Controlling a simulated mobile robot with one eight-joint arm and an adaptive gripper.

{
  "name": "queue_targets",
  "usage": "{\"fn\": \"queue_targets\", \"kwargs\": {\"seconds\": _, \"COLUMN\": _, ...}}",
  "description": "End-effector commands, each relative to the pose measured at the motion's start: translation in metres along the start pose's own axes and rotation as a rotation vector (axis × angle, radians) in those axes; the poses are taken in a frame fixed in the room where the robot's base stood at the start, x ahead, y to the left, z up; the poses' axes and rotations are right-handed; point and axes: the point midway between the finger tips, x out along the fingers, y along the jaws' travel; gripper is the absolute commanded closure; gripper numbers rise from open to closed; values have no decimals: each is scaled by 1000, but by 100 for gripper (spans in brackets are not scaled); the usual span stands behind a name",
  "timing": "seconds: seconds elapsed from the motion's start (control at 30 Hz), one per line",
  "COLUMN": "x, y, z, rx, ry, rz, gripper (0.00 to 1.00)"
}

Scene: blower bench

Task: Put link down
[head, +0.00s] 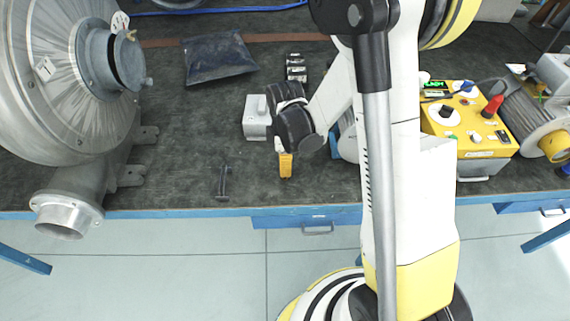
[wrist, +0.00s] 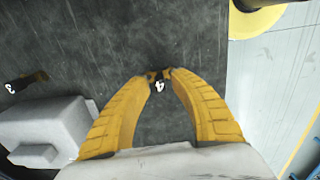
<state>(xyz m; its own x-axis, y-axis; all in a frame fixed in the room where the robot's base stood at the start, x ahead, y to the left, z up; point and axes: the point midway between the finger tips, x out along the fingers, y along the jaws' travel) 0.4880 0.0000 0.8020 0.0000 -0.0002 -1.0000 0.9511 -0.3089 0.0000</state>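My gripper's yellow fingers (wrist: 161,76) close in at their tips on a small dark piece with a white label marked 4, which I take to be the link (wrist: 159,86). Only its labelled end shows clearly; the rest is small or hidden. In the head view my gripper (head: 286,174) points down over the front part of the dark bench mat (head: 180,120), near the blue front edge. The link cannot be made out there. I cannot tell whether the link touches the mat.
A grey block (head: 257,118) stands behind and left of my gripper; it also shows in the wrist view (wrist: 45,128). Dark labelled pieces (head: 296,68) lie farther back. A dark bar-shaped part (head: 223,183) lies left. A blower (head: 60,90) and yellow control box (head: 466,130) flank the area.

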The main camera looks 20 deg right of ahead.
Motion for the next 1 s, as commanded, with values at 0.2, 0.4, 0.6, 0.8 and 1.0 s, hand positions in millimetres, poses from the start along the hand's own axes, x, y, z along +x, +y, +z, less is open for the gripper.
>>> {"fn": "queue_targets", "kwargs": {"seconds": 0.2, "x": -5, "y": 0, "z": 0, "rx": 0, "ry": 0, "rz": 0, "gripper": 73}}
{"fn": "queue_targets", "kwargs": {"seconds": 0.4, "x": -42, "y": 0, "z": 0, "rx": 0, "ry": 0, "rz": 0, "gripper": 73}}
{"fn": "queue_targets", "kwargs": {"seconds": 0.6, "x": -89, "y": 0, "z": 0, "rx": 0, "ry": 0, "rz": 0, "gripper": 73}}
{"fn": "queue_targets", "kwargs": {"seconds": 0.8, "x": -119, "y": 0, "z": 0, "rx": 0, "ry": 0, "rz": 0, "gripper": 73}}
{"fn": "queue_targets", "kwargs": {"seconds": 1.0, "x": -142, "y": -4, "z": 1, "rx": 53, "ry": 9, "rz": 25, "gripper": 73}}
